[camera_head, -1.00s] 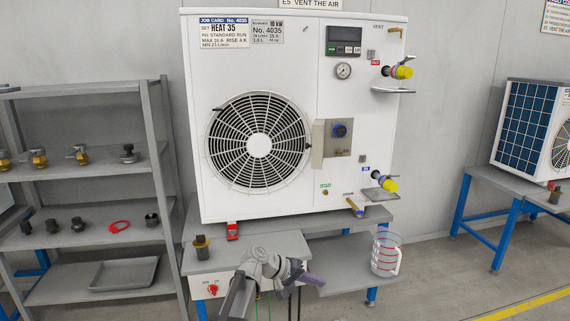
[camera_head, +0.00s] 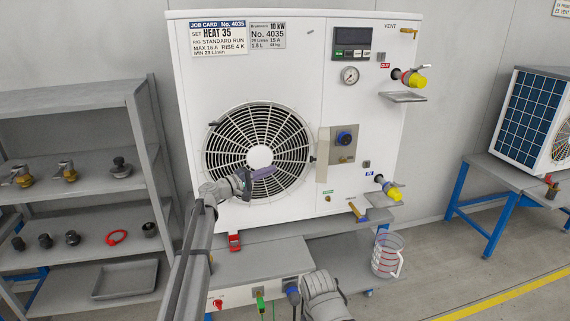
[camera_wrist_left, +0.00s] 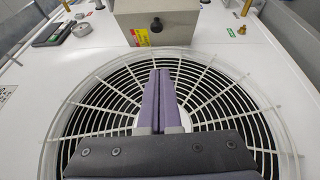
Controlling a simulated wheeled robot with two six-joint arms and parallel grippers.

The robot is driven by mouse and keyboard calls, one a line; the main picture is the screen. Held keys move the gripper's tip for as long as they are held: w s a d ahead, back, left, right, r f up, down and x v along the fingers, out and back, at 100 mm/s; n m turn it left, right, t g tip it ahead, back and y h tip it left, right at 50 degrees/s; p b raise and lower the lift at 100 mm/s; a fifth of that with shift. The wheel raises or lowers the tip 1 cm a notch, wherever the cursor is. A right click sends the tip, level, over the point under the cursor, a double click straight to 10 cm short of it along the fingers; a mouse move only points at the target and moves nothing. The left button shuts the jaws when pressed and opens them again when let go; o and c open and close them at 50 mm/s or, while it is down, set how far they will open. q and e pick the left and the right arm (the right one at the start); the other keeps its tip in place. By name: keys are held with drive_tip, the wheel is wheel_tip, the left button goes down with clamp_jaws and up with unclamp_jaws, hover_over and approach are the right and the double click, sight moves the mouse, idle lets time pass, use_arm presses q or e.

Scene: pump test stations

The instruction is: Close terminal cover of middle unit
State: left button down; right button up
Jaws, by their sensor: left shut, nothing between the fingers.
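The middle unit is a white heat pump (camera_head: 225,75) with a round fan grille. Its terminal cover (camera_head: 323,155) is a beige panel standing open, swung out at the left side of the terminal recess (camera_head: 344,145), where a blue round part shows. In the left wrist view the cover (camera_wrist_left: 180,22) stands up beyond the grille, with a black knob and a yellow-red label on its face. My left gripper (camera_head: 268,172) is shut and empty in front of the grille, left of the cover and apart from it. In the wrist view its purple fingers (camera_wrist_left: 158,100) point toward the cover.
Yellow-capped ports (camera_head: 415,80) and a small shelf (camera_head: 403,97) stick out at the unit's right. A measuring jug (camera_head: 386,256) stands below right. A grey rack (camera_head: 75,105) with fittings is at left. One of my arm links shows at bottom centre.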

use_arm(q)
drive_tip(key=w+d, duration=0.5)
drive_tip(key=d, duration=0.6)
drive_tip(key=shift+w+r+p, duration=0.35)
drive_tip(key=shift+d, duration=0.1)
